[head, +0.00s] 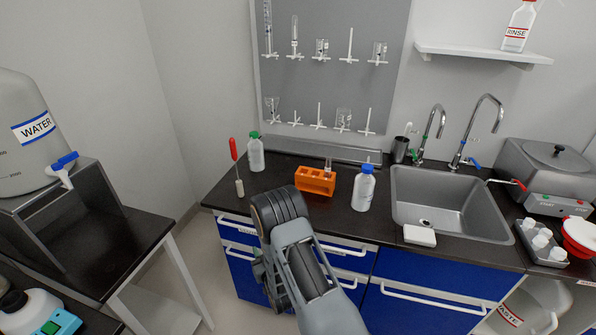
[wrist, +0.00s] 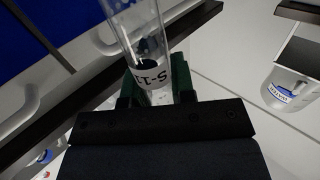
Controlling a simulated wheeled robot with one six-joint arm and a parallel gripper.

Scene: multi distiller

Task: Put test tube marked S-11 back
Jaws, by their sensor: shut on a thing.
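The test tube (wrist: 138,32) is clear glass with a dark S-11 marking in the wrist view. My gripper (wrist: 156,84) is shut on it, with one green finger on each side of the tube near the marking. In the head view my arm hides most of the gripper and the tube, at the front of the counter. The orange rack (head: 315,182) stands on the dark counter beyond my arm. A clear tube (head: 328,165) stands upright in its right part; its marking cannot be read.
A green-capped bottle (head: 256,153) and a red-handled brush (head: 236,168) stand left of the rack. A blue-capped bottle (head: 363,190) stands close on its right. The sink (head: 452,205) is further right. A pegboard (head: 333,88) with glassware hangs behind.

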